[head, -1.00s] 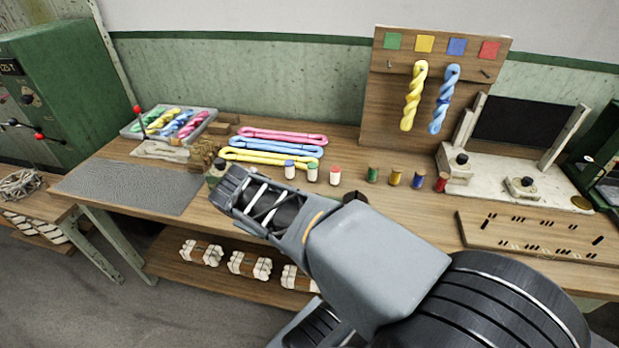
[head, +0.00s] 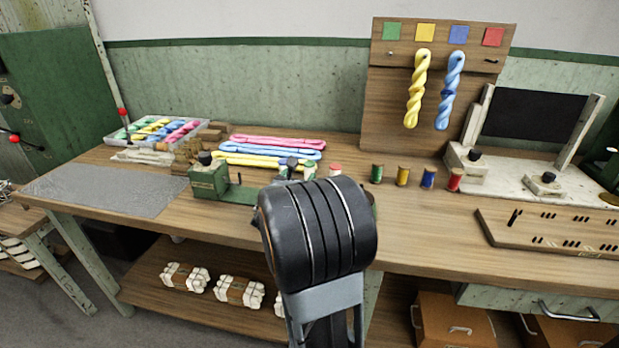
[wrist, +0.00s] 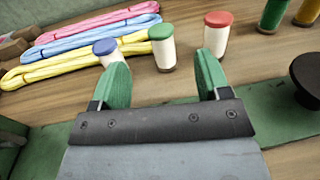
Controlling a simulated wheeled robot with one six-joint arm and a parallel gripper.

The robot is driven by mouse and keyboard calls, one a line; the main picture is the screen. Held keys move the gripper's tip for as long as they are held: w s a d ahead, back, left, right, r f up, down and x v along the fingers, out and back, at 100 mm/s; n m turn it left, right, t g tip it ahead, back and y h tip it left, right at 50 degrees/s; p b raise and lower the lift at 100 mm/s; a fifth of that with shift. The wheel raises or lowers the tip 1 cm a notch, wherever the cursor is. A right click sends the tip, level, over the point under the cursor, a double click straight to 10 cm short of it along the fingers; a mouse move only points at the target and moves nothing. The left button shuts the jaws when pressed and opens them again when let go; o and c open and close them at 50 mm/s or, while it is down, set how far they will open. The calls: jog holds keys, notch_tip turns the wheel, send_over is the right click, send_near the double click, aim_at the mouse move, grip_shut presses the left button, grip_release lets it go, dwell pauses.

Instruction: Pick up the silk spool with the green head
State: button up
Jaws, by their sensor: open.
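The silk spool with the green head (wrist: 163,48) has a white body and stands upright on the table. It also shows in the head view (head: 309,171), partly covered by my arm. My gripper (wrist: 160,64) is open and empty in the wrist view, with its green fingers pointing toward this spool. The spool lies ahead of the gap between the fingertips. A blue-headed spool (wrist: 106,48) stands by the left fingertip, partly hidden by it. A red-headed spool (wrist: 217,35) stands beyond the right fingertip. In the head view my arm largely hides the gripper.
Pink, blue and yellow skeins (head: 262,150) lie left of the spools. Coloured thread spools (head: 402,176) stand to the right. A green device (head: 209,181) with a base plate is near the gripper; a black knob (wrist: 307,78) rises at right. A pegboard strip (head: 555,235) lies farther right.

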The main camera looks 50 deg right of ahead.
aim_at(306, 168)
jog(key=x, duration=0.6)
jog(key=shift+d, duration=0.1)
jog(key=shift+x, duration=2.5)
jog(key=shift+f, duration=0.2)
jog(key=c, duration=1)
jog(key=shift+c, duration=0.2)
